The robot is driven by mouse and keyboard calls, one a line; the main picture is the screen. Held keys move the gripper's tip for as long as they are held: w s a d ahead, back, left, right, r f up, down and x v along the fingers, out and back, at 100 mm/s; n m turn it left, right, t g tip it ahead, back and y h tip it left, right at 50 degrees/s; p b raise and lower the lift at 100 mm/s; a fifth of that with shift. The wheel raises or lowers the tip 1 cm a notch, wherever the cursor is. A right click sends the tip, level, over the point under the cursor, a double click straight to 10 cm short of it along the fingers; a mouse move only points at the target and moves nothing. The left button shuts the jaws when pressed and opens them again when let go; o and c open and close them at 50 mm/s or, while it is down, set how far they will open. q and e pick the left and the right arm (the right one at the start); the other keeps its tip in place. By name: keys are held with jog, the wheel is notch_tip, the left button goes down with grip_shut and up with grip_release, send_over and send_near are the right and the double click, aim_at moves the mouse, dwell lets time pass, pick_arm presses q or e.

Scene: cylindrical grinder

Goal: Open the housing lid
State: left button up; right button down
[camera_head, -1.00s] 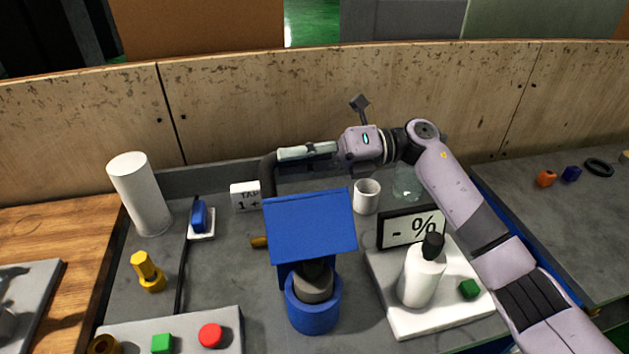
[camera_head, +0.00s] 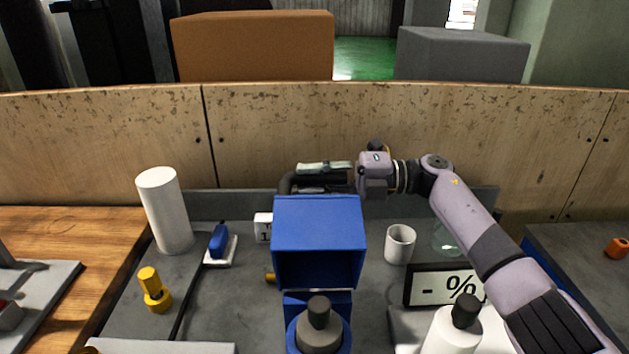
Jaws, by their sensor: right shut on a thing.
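The blue housing lid (camera_head: 318,220) stands raised, with its hollow underside facing me. A grey part with a black knob (camera_head: 319,315) shows uncovered inside the housing. My right gripper (camera_head: 300,183) is behind the lid's top edge, reaching in from the right. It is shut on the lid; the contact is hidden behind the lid. My left gripper is not in view.
A white mug (camera_head: 399,243), a percent display (camera_head: 445,287) and a white bottle (camera_head: 455,332) stand to the right. A white cylinder (camera_head: 165,212), blue switch (camera_head: 219,242) and yellow part (camera_head: 153,290) are to the left. A wooden panel (camera_head: 270,130) closes the back.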

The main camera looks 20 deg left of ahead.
jog(key=shift+f, duration=0.1)
jog(key=c, duration=1.4)
grip_release()
jog(key=shift+d, duration=0.1)
jog(key=v, duration=1.2)
